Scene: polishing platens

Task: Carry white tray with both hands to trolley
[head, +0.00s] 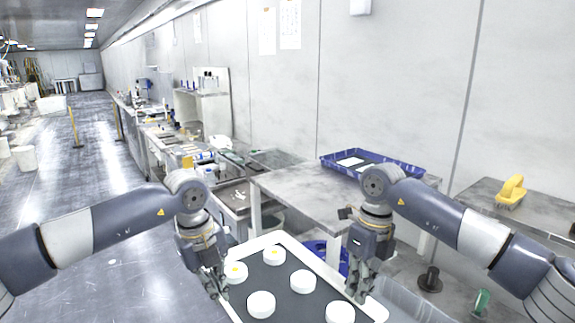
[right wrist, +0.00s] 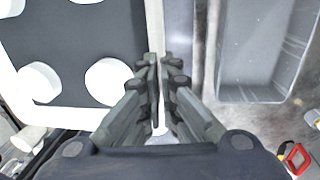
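The white tray (head: 288,240) is at the bottom middle of the head view, with a dark lining and several white round discs, some with a yellow mark. My left gripper (head: 216,284) is at its left rim, with the fingers closed about the rim as far as I can see. My right gripper (head: 361,284) is at its right rim. In the right wrist view the fingers of the right gripper (right wrist: 161,95) are close together with the tray's rim (right wrist: 154,35) between them. I cannot make out with certainty which thing is the trolley.
A grey table (head: 300,187) with a blue tray (head: 408,171) on it stands against the wall. A grey tub (head: 415,303) lies right of the white tray, and a blue bin (head: 318,249) is behind it. A bench with a yellow brush (head: 511,190) is at right.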

